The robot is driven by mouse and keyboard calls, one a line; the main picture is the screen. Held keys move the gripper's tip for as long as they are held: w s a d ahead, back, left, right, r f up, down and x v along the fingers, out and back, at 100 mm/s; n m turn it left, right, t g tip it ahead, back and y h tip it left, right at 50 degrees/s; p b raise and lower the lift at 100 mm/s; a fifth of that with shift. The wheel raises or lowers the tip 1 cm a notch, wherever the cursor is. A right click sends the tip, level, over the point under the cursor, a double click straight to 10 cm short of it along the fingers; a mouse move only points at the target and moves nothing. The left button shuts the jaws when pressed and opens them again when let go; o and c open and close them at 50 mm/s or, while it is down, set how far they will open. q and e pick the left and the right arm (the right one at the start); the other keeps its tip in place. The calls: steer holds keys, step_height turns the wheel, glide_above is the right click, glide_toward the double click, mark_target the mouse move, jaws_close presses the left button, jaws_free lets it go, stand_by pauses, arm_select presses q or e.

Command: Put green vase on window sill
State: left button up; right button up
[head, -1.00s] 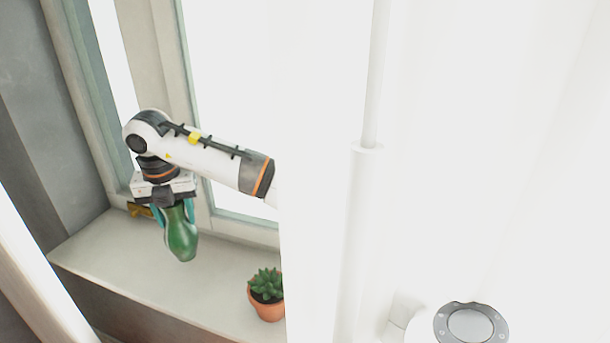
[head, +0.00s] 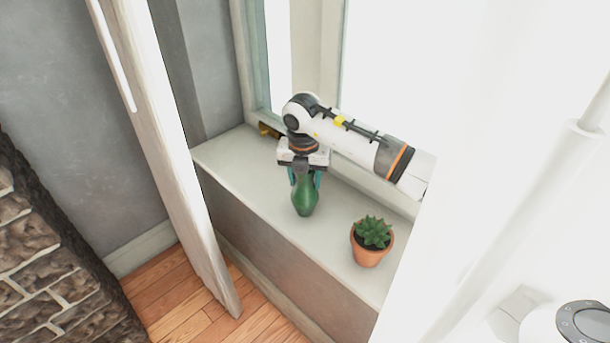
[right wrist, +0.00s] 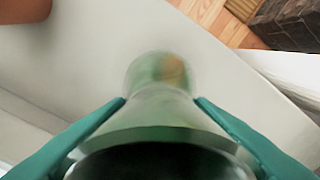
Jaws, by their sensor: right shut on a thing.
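The green vase (head: 305,200) is glossy and narrow-necked. It is upright at the window sill (head: 245,172), to the left of the potted plant. My right gripper (head: 304,179) is shut on its neck from above. In the right wrist view the teal fingers (right wrist: 160,100) press both sides of the vase (right wrist: 155,125), and its dark mouth faces the camera. The sill's pale surface (right wrist: 90,60) lies beneath it. I cannot tell whether the vase's bottom touches the sill. My left gripper is not in view.
A succulent in a terracotta pot (head: 370,245) stands on the sill to the right. A tall pale panel (head: 165,150) stands left of the sill. The sill is clear left of the vase, apart from a small yellowish item (head: 269,130) at its back.

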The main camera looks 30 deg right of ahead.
steer(key=shift+f, duration=0.1)
steer(key=o, duration=1.2)
steer(key=shift+c, duration=0.2)
steer(key=shift+r, duration=0.3)
steer(key=r, duration=0.4)
steer(key=r+b, duration=0.1)
steer(key=r, duration=0.2)
steer(key=s+a+r+b, duration=0.1)
steer(key=r, duration=0.3)
steer(key=shift+s+r, duration=0.1)
steer(key=shift+r, duration=0.25)
